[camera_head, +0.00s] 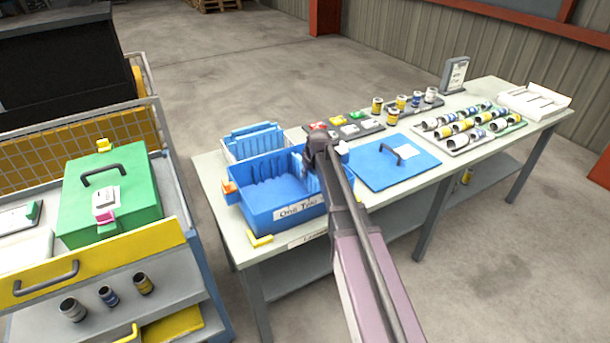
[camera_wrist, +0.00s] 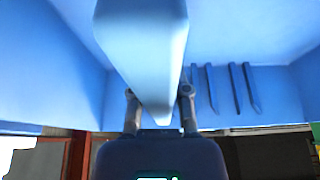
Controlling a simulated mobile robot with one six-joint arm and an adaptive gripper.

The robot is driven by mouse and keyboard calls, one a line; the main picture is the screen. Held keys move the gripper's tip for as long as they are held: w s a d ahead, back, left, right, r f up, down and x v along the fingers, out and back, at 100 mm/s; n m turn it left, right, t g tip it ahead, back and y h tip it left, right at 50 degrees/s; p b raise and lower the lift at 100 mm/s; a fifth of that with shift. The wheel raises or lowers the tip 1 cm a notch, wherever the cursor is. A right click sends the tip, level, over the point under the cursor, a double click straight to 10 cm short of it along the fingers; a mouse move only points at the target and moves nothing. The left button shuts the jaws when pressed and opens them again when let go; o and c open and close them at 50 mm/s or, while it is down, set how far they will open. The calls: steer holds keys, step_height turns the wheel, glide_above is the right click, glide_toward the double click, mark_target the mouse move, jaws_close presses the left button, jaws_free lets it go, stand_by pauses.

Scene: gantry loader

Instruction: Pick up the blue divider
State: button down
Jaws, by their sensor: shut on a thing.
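In the wrist view my gripper (camera_wrist: 160,98) is shut on the blue divider (camera_wrist: 143,50), whose long light-blue edge runs between the two fingers. Blue walls with dark upright ribs or slots (camera_wrist: 232,88) lie behind it. In the head view the wrist end of my arm is over the right side of the blue tote (camera_head: 262,215), and the fingers and held divider are hidden there. Whether the divider touches the tote cannot be told. Several more blue dividers (camera_head: 254,130) stand in a white bin (camera_head: 231,152) behind the tote.
Right of the tote a blue lid (camera_head: 385,170) with a dark handle lies on the table (camera_head: 450,165). Beyond it are trays of cans (camera_head: 462,130) and a white tray (camera_head: 535,98). A yellow piece (camera_head: 260,240) lies by the front edge. A green case (camera_head: 115,195) sits on the left cart.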

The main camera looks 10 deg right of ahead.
step_height(320, 180, up, 18)
steer(key=p, duration=1.7)
steer(key=shift+p, duration=0.35)
steer(key=shift+w+f+b, duration=0.1)
steer(key=shift+f+b, duration=0.7)
steer(key=shift+f, duration=0.05)
